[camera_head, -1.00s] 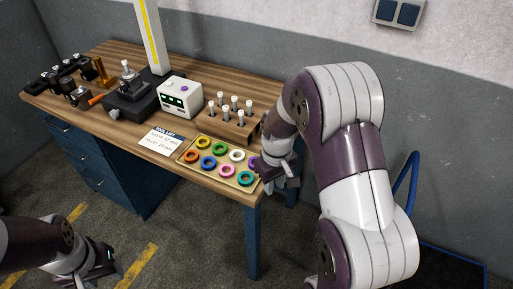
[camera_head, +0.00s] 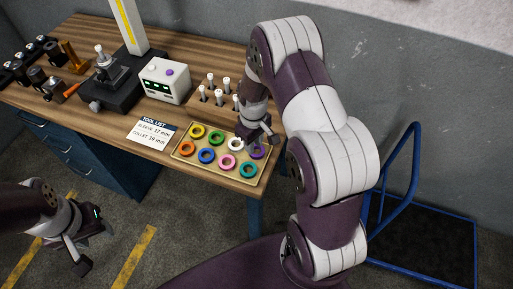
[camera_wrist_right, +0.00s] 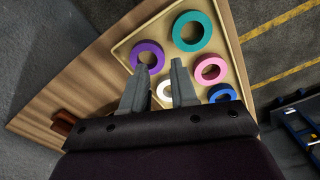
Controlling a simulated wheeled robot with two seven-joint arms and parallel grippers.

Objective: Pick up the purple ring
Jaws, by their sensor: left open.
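The purple ring (camera_head: 260,153) lies at the right end of the ring tray, partly hidden by my right gripper (camera_head: 257,137) in the head view. In the right wrist view the purple ring (camera_wrist_right: 148,44) lies flat just beyond the left fingertip. My right gripper (camera_wrist_right: 160,75) is open there, fingers apart above the tray, with nothing held. A white ring (camera_wrist_right: 164,90) shows partly between its fingers. My left gripper (camera_head: 90,240) is open and empty, off the bench at the lower left, above the floor.
The shallow tray (camera_head: 222,176) also holds teal, pink, blue and other coloured rings close together. A rack of white-topped pegs (camera_head: 213,104) stands behind it. A white box (camera_head: 165,80) and a tool list card (camera_head: 152,131) are to the left. A blue-framed cart (camera_head: 410,190) stands at right.

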